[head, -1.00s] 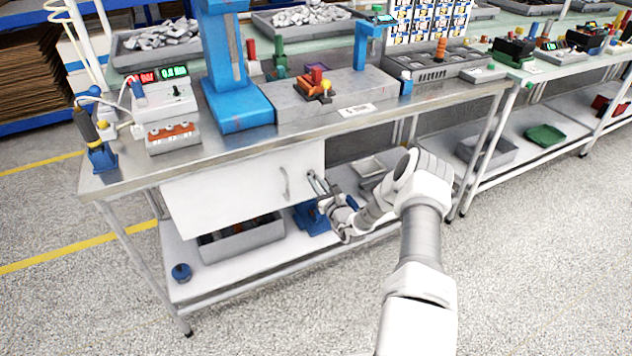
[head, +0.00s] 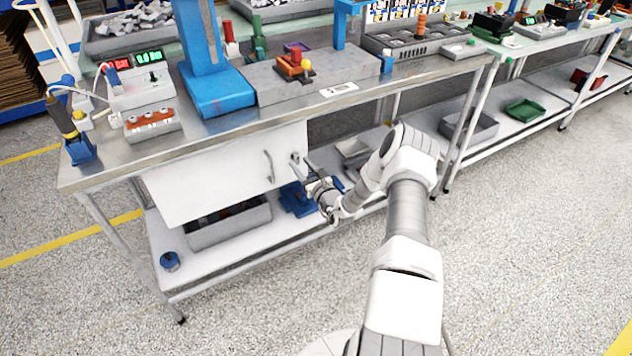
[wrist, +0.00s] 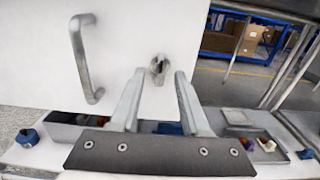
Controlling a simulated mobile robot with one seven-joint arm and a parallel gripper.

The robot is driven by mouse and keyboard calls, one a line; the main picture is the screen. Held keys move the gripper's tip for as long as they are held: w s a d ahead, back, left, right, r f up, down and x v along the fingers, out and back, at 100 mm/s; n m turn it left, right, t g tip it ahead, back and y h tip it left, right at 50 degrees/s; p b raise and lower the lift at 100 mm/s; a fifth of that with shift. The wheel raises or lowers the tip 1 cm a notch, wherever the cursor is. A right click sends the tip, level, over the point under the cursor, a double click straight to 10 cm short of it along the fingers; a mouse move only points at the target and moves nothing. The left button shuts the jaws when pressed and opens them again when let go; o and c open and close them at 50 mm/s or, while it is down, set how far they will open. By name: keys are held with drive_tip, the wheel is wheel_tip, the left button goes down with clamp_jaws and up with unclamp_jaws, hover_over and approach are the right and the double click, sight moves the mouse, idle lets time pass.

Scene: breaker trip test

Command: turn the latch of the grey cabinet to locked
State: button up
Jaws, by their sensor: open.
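The grey cabinet (head: 215,182) hangs under the workbench top, its pale front closed as far as I can see. Its bar handle (head: 269,166) also shows in the wrist view (wrist: 84,58). The latch (wrist: 158,68) is a small metal knob to the right of the handle; it shows small in the head view (head: 295,158). My gripper (wrist: 154,88) is open in the wrist view, with its two fingers on either side of and just below the latch, apart from it. In the head view my gripper (head: 308,170) is beside the cabinet's right edge. The exact angle of the latch is hard to tell.
A grey bin (head: 228,222) and a blue object (head: 297,199) stand on the lower shelf beneath the cabinet. The bench top (head: 130,160) overhangs above the cabinet. A bench leg (head: 468,130) stands to the right. The floor in front is clear.

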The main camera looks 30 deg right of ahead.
drive_tip(key=s+p, duration=0.2)
drive_tip(key=s, duration=1.4)
drive_tip(key=shift+d+p, duration=0.3)
drive_tip(key=shift+r, duration=0.1)
